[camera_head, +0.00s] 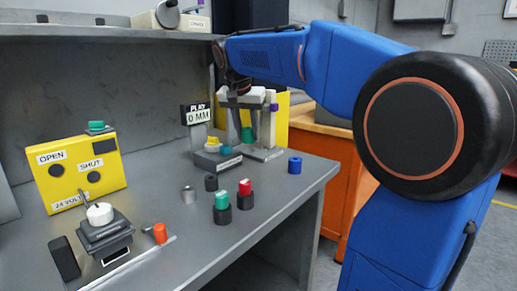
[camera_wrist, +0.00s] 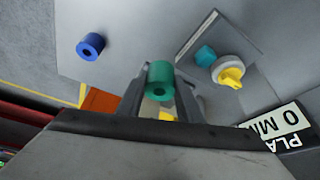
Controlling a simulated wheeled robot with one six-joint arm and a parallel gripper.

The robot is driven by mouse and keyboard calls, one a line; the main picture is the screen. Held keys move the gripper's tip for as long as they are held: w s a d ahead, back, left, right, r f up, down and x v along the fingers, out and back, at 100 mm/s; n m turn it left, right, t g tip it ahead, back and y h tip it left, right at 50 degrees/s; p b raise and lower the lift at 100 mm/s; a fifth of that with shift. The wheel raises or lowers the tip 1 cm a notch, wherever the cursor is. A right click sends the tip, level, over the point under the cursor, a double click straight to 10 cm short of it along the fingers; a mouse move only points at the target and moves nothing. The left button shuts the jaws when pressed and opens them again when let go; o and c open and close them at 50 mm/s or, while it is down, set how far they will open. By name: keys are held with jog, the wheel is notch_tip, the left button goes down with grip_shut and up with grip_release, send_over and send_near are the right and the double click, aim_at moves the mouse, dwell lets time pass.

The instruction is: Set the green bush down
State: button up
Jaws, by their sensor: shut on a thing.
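The green bush (camera_head: 247,134) is a short green cylinder between the fingers of my gripper (camera_head: 250,128), at the back right of the bench. A dark block (camera_head: 218,162) with a label and a yellow knob (camera_head: 213,142) stands just left of the gripper. The knob also shows on a pale disc in the wrist view (camera_wrist: 230,76).
A blue bush (camera_head: 294,165) stands on the bench right of the gripper. Green (camera_head: 222,201) and red (camera_head: 245,187) pieces sit in dark holders in front. The "PLAY 0 MM" sign (camera_head: 197,114) is behind left. A yellow OPEN/SHUT box (camera_head: 76,173) stands left. Bare bench lies front right.

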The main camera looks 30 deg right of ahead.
jog(key=w+d+f, duration=0.1)
jog(key=w+d, duration=0.1)
jog(key=w+d+f, duration=0.2)
jog(key=d, duration=0.1)
jog(key=w+d+f, duration=0.2)
jog(key=shift+w+d+f, duration=0.1)
jog(key=shift+w+d, duration=0.15)
jog(key=shift+w, duration=0.05)
jog(key=shift+w+d+f, duration=1.2)
jog(key=shift+d+f, duration=0.05)
grip_shut()
jog(key=o, duration=1.2)
grip_release()
jog(key=shift+f, duration=0.15)
jog(key=v, duration=1.2)
jog(key=shift+r, duration=0.25)
